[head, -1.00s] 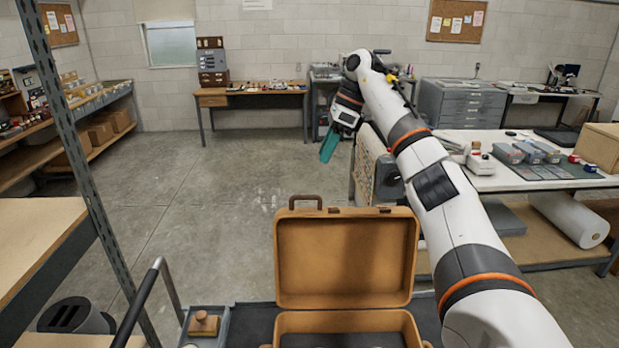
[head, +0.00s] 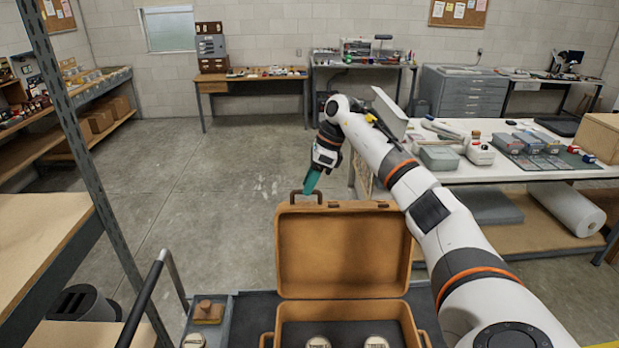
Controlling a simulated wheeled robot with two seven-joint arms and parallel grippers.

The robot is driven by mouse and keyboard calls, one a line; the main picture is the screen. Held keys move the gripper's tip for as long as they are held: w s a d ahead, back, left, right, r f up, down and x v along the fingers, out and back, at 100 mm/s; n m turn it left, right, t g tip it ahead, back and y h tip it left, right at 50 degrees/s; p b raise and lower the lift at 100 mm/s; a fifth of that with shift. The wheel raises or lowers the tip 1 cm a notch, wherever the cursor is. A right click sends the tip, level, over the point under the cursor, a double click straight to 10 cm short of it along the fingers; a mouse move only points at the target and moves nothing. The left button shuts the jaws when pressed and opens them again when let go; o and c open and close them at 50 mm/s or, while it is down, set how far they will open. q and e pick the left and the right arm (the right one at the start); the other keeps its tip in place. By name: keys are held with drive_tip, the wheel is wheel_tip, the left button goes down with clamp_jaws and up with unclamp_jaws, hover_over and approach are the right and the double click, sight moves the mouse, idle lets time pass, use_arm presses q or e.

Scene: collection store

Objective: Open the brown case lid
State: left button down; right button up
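The brown case (head: 345,312) stands at the bottom centre of the head view. Its lid (head: 343,250) is raised and stands about upright, with a handle (head: 306,194) on its top edge. Two round pale-topped items (head: 318,342) show inside the case. My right gripper (head: 312,182) has teal fingers and hangs just above and behind the lid's top edge, close to the handle. I cannot tell whether it touches the handle or how far its fingers are apart. My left gripper is out of view.
A grey tray (head: 226,322) with a wooden block (head: 208,312) sits left of the case. A black cart handle (head: 150,290) rises at the left. A white worktable (head: 540,172) stands to the right. The concrete floor (head: 200,190) beyond the case is clear.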

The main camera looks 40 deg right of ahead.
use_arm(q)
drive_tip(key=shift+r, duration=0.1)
use_arm(e)
drive_tip(key=shift+a+f, duration=0.1)
drive_tip(key=shift+f, duration=0.2)
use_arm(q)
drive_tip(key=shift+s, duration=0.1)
use_arm(e)
drive_tip(key=shift+w, duration=0.1)
drive_tip(key=c, duration=0.5)
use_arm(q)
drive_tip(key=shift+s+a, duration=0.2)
use_arm(e)
clamp_jaws()
